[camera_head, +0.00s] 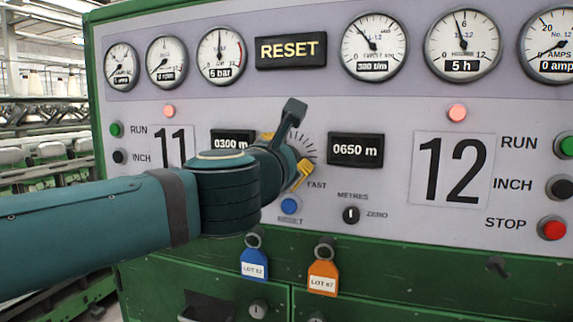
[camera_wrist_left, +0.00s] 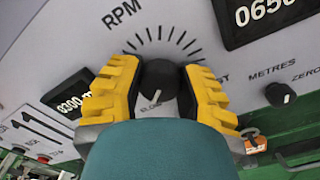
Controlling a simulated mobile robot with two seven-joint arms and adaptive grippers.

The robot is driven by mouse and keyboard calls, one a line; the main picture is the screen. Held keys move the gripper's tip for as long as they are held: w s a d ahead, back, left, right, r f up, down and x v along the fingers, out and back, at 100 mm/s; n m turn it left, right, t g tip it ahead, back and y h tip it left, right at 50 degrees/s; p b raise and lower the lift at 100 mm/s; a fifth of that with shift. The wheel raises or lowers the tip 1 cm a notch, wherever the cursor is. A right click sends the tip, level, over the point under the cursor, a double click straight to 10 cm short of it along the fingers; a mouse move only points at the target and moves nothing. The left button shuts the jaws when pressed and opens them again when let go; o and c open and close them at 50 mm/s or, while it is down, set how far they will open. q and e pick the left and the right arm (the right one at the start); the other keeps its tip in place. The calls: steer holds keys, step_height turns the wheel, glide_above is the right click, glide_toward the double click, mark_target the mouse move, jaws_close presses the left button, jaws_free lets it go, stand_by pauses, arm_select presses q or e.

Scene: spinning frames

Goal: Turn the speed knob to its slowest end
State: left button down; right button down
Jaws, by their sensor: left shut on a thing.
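The speed knob (camera_wrist_left: 158,85) is a dark round knob on the light grey panel, under an arc of tick marks and the letters RPM. My left gripper (camera_wrist_left: 155,90) has its yellow fingers shut on the knob, one on each side. In the head view my left gripper (camera_head: 286,156) is at the panel between the two metre displays, and my wrist hides the knob. The word FAST (camera_head: 316,184) shows just right of the fingers. The lower dial lettering in the wrist view is partly hidden.
A small METRES knob (camera_head: 351,215) and a blue RESET button (camera_head: 290,205) sit close below right. Displays (camera_head: 355,150) flank the dial. Blue (camera_head: 254,263) and orange (camera_head: 323,278) lot tags hang below. Red STOP (camera_head: 552,228) is at far right.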

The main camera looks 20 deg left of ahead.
arm_select(q)
steer(key=shift+r+n, duration=0.2)
steer(key=shift+n, duration=0.4)
steer(key=c, duration=0.5)
jaws_free()
steer(key=shift+f, duration=0.1)
steer(key=s, duration=1.2)
steer(key=shift+a, duration=0.15)
